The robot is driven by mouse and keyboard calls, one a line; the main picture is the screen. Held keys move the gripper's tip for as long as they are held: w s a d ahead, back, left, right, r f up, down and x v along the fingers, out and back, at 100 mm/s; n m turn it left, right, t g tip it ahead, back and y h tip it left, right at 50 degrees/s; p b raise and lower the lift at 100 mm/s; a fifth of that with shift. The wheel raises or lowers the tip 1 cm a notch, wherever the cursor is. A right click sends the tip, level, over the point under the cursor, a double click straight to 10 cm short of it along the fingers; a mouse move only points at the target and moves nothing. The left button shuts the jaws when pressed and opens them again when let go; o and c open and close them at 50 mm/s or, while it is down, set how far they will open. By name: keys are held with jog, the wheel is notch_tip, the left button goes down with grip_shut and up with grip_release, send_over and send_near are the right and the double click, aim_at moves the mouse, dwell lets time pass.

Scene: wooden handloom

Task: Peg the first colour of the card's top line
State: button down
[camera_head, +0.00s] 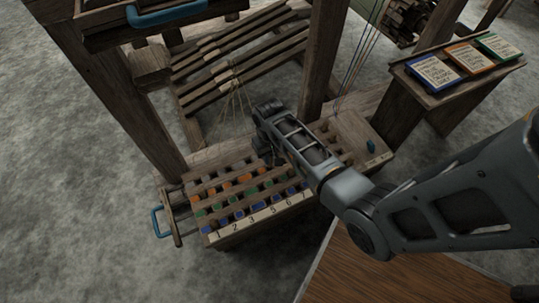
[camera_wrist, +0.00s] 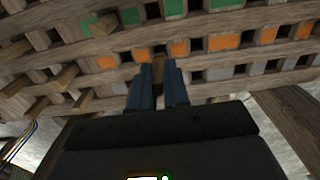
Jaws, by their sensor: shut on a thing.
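The peg board (camera_head: 263,222) has numbered columns along its front edge and rows of blue, green and orange marked holes. My gripper (camera_head: 266,158) is over its back part, and my arm hides some columns. In the wrist view, my gripper (camera_wrist: 159,70) is shut on a small wooden peg (camera_wrist: 158,68), with its tips close to the orange row (camera_wrist: 180,48). I cannot tell whether the peg is in a hole. Three cards, blue (camera_head: 433,73), orange (camera_head: 469,58) and green (camera_head: 498,46), lie on a slanted stand; their writing is too small to read.
Other wooden pegs (camera_wrist: 66,76) stick out at the left in the wrist view. A drawer with a blue handle (camera_head: 156,223) is at the board's left end. Loom posts (camera_head: 325,55) rise behind the board.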

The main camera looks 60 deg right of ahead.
jog(key=shift+f+b, duration=1.25)
jog(key=shift+f, duration=0.9)
jog(key=c, duration=1)
grip_release()
jog(key=shift+c, duration=0.2)
jog(key=shift+r+p, duration=1.55)
jog(key=shift+r, duration=2.35)
